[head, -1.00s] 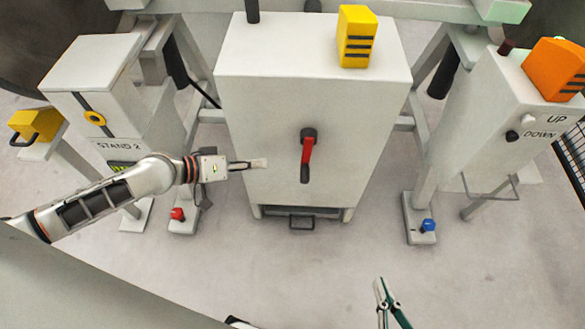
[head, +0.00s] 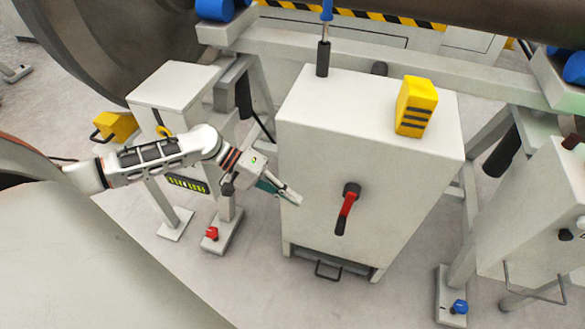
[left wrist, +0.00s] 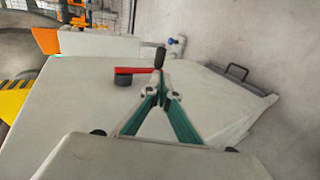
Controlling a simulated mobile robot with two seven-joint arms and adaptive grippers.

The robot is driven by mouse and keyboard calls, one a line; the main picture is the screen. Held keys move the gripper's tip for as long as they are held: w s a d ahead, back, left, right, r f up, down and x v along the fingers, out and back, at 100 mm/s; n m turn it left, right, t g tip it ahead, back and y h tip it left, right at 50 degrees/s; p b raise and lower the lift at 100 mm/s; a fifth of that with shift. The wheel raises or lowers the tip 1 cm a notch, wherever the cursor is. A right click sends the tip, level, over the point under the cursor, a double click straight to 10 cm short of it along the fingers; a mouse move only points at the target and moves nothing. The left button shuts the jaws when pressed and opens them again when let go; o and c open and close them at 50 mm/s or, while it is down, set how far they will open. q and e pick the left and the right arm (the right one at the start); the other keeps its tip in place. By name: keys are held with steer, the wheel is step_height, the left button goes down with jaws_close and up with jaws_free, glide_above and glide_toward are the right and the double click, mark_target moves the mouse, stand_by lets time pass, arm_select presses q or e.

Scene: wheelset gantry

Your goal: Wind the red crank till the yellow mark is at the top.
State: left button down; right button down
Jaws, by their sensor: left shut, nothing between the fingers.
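The red crank (head: 346,211) is on the front face of the white cabinet (head: 310,160). Its dark hub is at the upper end and its dark handle points down, tilted slightly left. In the left wrist view the crank (left wrist: 134,70) lies just beyond my fingertips. My left gripper (head: 297,199) is shut and empty, left of the crank and apart from it in the head view. It also shows in the left wrist view (left wrist: 160,88). I cannot make out the yellow mark at the crank. My right gripper is not in view.
A yellow block (head: 416,106) stands on the cabinet top. A low drawer with a handle (head: 328,271) is at the cabinet's foot. Red (head: 211,233) and blue (head: 459,306) knobs sit on the stand feet at either side. The floor before the cabinet is clear.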

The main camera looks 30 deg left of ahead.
mark_target(337, 225)
arm_select(q)
steer(key=b+x, duration=0.1)
steer(key=x, duration=0.9)
steer(key=shift+w+d+f, duration=0.1)
steer(key=shift+d+f, duration=0.1)
steer(key=shift+w+d+f, duration=0.15)
steer(key=shift+d+f, duration=0.05)
steer(key=shift+d, duration=0.15)
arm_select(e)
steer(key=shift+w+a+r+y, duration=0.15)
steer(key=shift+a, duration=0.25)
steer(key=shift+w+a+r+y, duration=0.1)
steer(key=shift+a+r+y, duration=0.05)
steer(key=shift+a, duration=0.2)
arm_select(q)
steer(key=shift+d, duration=0.1)
